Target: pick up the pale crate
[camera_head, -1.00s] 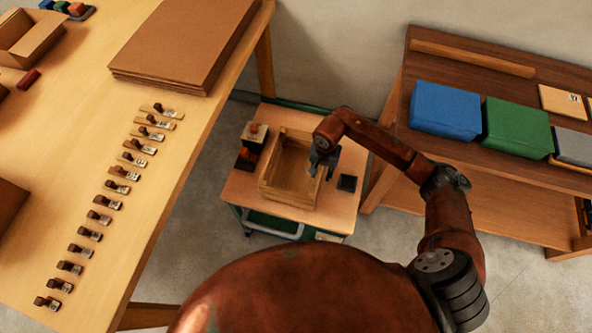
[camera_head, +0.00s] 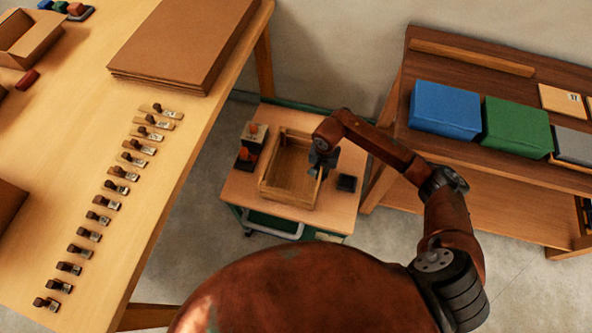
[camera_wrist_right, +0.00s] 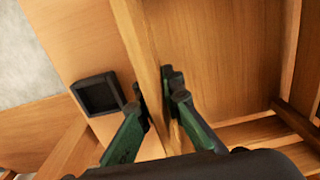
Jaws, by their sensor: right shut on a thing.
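The pale wooden crate (camera_head: 289,190) stands on a small cart (camera_head: 235,189) in the head view. It is open at the top and looks empty. My right gripper (camera_head: 321,170) is at the crate's right wall. In the right wrist view the fingers of my right gripper (camera_wrist_right: 158,107) sit on both sides of the crate's wall (camera_wrist_right: 150,62), shut on it. The crate appears to rest on the cart top; any small gap beneath it cannot be told. My left gripper is not in view.
A small black box (camera_head: 347,183) lies right of the crate. Stamps (camera_head: 252,140) stand left of it. The long table (camera_head: 190,150) with a row of stamps is at left. A shelf with a blue bin (camera_head: 445,110) and a green bin (camera_head: 516,128) is at right.

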